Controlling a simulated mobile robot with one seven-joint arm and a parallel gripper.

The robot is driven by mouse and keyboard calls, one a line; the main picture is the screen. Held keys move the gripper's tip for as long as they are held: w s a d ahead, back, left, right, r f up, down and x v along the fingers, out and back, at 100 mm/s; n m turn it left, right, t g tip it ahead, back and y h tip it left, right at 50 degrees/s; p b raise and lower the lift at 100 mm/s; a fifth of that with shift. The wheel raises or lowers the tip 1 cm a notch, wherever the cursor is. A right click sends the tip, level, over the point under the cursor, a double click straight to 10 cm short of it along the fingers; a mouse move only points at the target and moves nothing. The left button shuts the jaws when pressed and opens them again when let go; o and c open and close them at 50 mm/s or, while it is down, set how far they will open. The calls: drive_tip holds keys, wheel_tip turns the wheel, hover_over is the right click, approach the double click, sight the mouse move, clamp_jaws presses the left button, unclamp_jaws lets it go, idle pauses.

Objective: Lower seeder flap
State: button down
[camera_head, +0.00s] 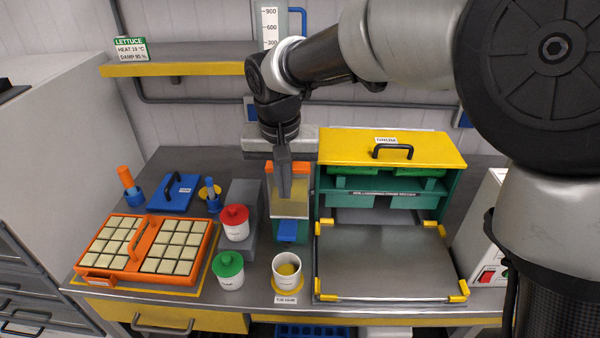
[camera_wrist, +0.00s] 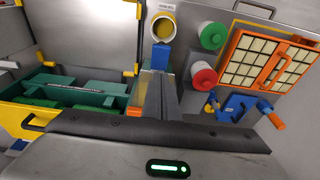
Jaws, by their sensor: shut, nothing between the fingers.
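The seeder appears to be the small teal and orange unit (camera_head: 274,232) in the middle of the bench, with a translucent yellowish panel (camera_head: 289,207) and a blue tab (camera_head: 292,231) at its front. I cannot tell for certain which part is the flap. My gripper (camera_head: 285,192) points down in front of the unit's upper part, its fingers shut and empty. They hide part of the orange top, and contact is unclear. In the wrist view, my shut fingers (camera_wrist: 160,100) cover part of the unit, and the blue tab (camera_wrist: 160,56) shows beyond their tips.
A teal cabinet with a raised yellow lid (camera_head: 430,149) and a steel plate (camera_head: 385,262) stands right. Left are a red-lidded jar (camera_head: 236,228), a green-lidded jar (camera_head: 229,277) and an orange tray (camera_head: 206,262). A yellow-bottomed cup (camera_head: 286,272) stands in front. A shelf (camera_head: 180,67) hangs behind.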

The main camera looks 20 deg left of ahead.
hover_over(287, 233)
wheel_tip(287, 233, down, 10)
drive_tip(key=shift+s+d+f, duration=0.1)
drive_tip(key=shift+s+f, duration=0.15)
drive_tip(key=shift+f, duration=0.45)
drive_tip(key=shift+f, duration=0.1)
drive_tip(key=shift+s+f+b, duration=0.1)
drive_tip(key=shift+f+b, duration=0.15)
drive_tip(key=shift+b, duration=0.55)
drive_tip(key=shift+s+r+b, duration=0.1)
drive_tip(key=shift+b, duration=0.2)
